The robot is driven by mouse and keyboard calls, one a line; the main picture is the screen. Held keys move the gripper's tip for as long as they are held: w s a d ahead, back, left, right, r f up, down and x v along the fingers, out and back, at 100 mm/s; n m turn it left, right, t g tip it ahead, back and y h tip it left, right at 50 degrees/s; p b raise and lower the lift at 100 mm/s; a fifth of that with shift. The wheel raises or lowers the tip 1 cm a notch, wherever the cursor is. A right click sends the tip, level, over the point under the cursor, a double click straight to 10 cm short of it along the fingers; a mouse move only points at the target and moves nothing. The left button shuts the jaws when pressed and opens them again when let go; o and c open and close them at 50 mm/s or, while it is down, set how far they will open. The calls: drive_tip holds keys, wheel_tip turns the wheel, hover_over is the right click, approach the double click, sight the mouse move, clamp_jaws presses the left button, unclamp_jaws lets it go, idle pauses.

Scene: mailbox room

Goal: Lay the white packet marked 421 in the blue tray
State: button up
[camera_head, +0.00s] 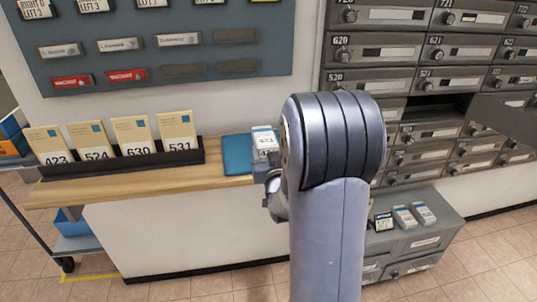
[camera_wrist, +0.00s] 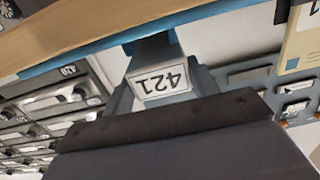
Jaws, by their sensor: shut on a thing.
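The packet marked 421 (camera_head: 265,141) is held upright at the right part of the blue tray (camera_head: 237,155), on the wooden shelf. Its white label with 421 also shows upside down in the wrist view (camera_wrist: 159,78). My gripper (camera_head: 273,183) is shut on the packet. My own arm hides much of the gripper in the head view. The tray's rim shows as a blue strip in the wrist view (camera_wrist: 95,47). I cannot tell whether the packet touches the tray.
A black rack (camera_head: 125,163) with several cream packets stands on the shelf to the left. Grey mailboxes (camera_head: 372,53) fill the wall at right, with one door (camera_head: 505,118) open. A low grey cabinet (camera_head: 440,225) holds several small packets. A blue-shelved trolley (camera_head: 75,240) stands at far left.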

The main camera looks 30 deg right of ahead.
drive_tip(key=shift+f, duration=0.1)
drive_tip(key=o, duration=1.1)
drive_tip(key=shift+c, duration=0.2)
drive_tip(key=shift+b, duration=0.45)
drive_tip(key=shift+s, duration=0.1)
drive_tip(key=b+v, duration=0.2)
drive_tip(key=v, duration=1)
drive_tip(key=shift+b, duration=0.3)
idle(0.5)
drive_tip(key=p+x, duration=0.1)
drive_tip(key=x, duration=0.5)
drive_tip(key=shift+w, duration=0.25)
drive_tip(key=shift+s, duration=0.1)
idle(0.5)
